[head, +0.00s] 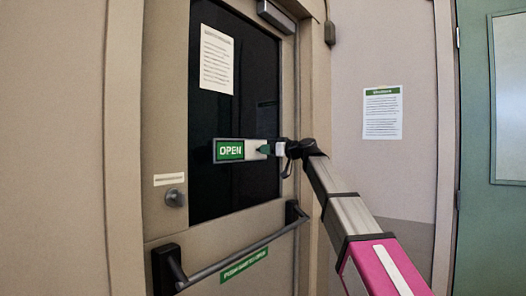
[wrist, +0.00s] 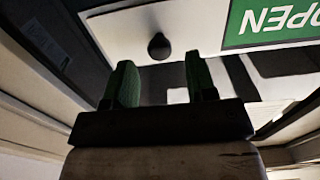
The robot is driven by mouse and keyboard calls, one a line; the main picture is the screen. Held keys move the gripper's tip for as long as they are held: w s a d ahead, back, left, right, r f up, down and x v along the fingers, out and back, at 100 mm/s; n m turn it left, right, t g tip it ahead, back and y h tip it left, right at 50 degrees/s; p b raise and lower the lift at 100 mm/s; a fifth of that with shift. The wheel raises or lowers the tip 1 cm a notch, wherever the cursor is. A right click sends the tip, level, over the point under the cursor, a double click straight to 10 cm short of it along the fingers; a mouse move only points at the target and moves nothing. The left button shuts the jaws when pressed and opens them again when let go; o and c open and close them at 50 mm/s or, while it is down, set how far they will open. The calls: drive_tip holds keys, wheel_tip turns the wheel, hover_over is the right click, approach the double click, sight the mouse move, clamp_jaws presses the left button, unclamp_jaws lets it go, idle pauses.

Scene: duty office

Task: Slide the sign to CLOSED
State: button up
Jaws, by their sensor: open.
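The sign on the door shows a green panel reading OPEN (head: 230,150) on the left part of a pale plate (head: 250,146). In the wrist view the same green panel (wrist: 272,22) appears upside down at the upper right. A dark round knob (wrist: 159,46) stands out from the pale plate in the wrist view. My gripper (wrist: 160,78) is open with its two green fingers apart. The knob shows in the gap beyond the fingertips, and I cannot tell whether it is between them. In the head view my gripper (head: 265,149) is at the plate's right part and hides the knob.
The door has a dark glass pane (head: 235,110) with a paper notice (head: 216,60). A push bar (head: 240,250) crosses below the sign, and a round lock (head: 175,197) sits at left. Another notice (head: 382,112) hangs on the wall at right.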

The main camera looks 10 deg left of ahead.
sight(230, 150)
drive_tip(key=x, duration=0.3)
drive_tip(key=shift+a, duration=0.1)
clamp_jaws()
drive_tip(key=s+a, duration=0.2)
drive_tip(key=s, duration=0.2)
drive_tip(key=s+a, duration=0.2)
drive_tip(key=s, duration=0.3)
drive_tip(key=s+a, duration=0.2)
drive_tip(key=s, duration=0.3)
drive_tip(key=shift+s, duration=0.15)
unclamp_jaws()
drive_tip(key=shift+s, duration=0.15)
